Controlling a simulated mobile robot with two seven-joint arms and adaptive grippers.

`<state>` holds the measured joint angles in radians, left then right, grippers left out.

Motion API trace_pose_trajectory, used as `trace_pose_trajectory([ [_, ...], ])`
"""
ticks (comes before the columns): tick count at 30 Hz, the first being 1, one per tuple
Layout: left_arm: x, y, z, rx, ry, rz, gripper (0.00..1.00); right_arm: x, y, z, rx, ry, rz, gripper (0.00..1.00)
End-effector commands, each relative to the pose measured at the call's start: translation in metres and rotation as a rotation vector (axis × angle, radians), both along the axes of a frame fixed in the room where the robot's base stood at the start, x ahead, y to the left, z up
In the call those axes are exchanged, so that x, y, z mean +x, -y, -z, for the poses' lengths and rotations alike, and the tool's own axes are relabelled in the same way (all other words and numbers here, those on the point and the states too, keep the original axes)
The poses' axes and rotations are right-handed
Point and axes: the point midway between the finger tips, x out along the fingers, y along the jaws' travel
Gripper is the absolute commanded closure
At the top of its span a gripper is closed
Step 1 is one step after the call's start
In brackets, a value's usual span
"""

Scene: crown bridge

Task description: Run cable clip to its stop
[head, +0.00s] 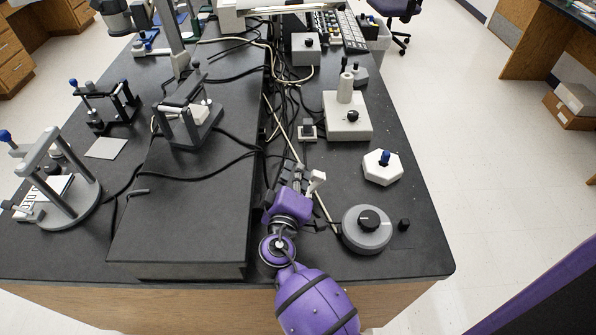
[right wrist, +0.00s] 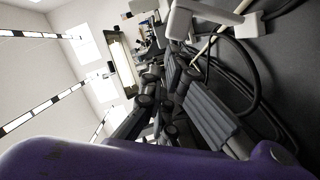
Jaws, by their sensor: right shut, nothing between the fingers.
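My right gripper (head: 294,172) is over the dark tabletop near its front, just right of the raised black slab. Its fingers are shut with nothing between them; they also show in the right wrist view (right wrist: 166,78). A small white piece (head: 317,178) stands just right of the fingers, close to a pale cable. A white bracket-like part (right wrist: 205,16) shows at the top of the right wrist view, apart from the finger pads. I cannot tell for sure whether either is the cable clip, and its stop is not clear. My left gripper is not in view.
Black and pale cables (head: 283,125) run along the slab's right side. A round grey dial unit (head: 367,237) sits right of my wrist. A white hexagonal block with a blue knob (head: 382,173) and a white box (head: 347,128) stand farther back.

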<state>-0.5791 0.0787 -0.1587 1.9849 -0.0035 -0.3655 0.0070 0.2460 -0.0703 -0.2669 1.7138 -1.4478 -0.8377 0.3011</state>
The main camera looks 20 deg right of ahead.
Motion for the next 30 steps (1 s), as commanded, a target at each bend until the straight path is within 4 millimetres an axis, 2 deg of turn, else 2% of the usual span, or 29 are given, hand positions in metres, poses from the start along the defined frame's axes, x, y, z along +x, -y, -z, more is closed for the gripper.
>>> trace_pose_trajectory([
  [20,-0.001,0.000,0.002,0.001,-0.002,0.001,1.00,-0.003,0.011,-0.003,0.098,0.028,0.001,1.00],
  [30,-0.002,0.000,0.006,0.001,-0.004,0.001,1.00,-0.008,0.025,-0.004,0.224,0.063,0.003,1.00],
])
